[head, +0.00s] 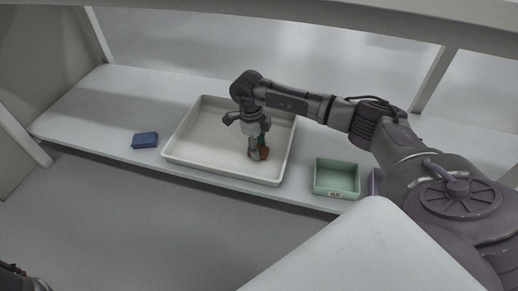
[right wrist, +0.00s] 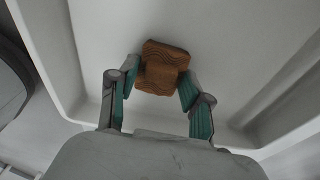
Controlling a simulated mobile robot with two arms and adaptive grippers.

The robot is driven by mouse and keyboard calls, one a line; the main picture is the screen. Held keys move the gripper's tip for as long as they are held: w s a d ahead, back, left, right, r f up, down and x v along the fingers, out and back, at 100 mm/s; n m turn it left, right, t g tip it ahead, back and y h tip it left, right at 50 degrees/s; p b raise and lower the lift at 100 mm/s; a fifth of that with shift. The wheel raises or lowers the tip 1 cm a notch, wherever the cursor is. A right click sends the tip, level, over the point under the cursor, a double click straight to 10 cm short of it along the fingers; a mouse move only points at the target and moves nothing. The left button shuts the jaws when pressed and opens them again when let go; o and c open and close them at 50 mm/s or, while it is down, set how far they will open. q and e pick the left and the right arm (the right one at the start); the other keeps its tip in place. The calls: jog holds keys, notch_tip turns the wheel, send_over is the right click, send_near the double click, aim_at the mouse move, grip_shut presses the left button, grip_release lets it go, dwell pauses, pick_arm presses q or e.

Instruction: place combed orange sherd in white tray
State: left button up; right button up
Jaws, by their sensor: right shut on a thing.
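The combed orange sherd (right wrist: 163,66) is a blocky brown-orange piece with wavy grooves on its face. My right gripper (right wrist: 160,84) is shut on it, with a teal-lined finger on each side. In the head view the sherd (head: 264,153) shows just beside the fingers of my right gripper (head: 258,148), low inside the white tray (head: 185,134). The fingers hide part of the sherd there. I cannot tell whether the sherd touches the tray floor.
A blue block (head: 145,140) lies on the shelf (head: 88,115) left of the tray. A green box (head: 337,178) with a label stands to the right. A purple box (head: 375,183) beside it is mostly hidden by my right arm. The rest of the tray floor looks bare.

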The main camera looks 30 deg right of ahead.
jog(key=o, duration=1.2)
jog(key=shift+f, duration=0.1)
jog(key=shift+c, duration=0.2)
